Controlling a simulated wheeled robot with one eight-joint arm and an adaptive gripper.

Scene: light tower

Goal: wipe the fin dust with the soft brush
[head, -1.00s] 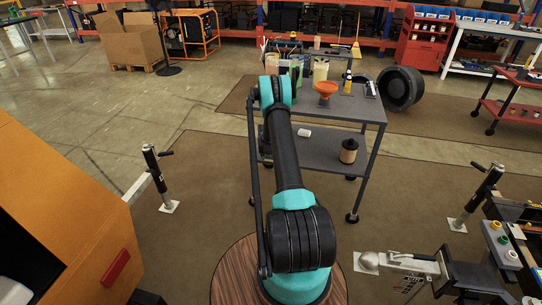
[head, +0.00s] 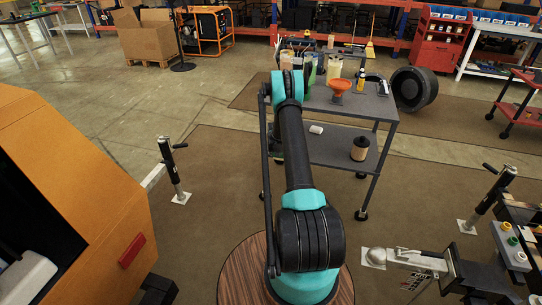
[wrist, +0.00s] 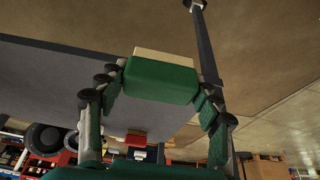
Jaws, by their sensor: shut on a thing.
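My gripper (wrist: 161,98) is shut on a green block with a pale cream strip along one edge, which looks like the soft brush (wrist: 160,80). A finger presses on each side of it, and it is held clear of any surface. In the head view my arm hides the gripper and the brush. The orange cabinet (head: 75,175) of the light tower stands close on the left with a dark opening. No fins or dust can be made out in either view.
A grey cart (head: 345,105) stands ahead with an orange funnel (head: 338,88), bottles and containers on top, and a filter (head: 360,149) on its lower shelf. A jack post (head: 173,168) stands between cabinet and cart. Brown floor lies open around it.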

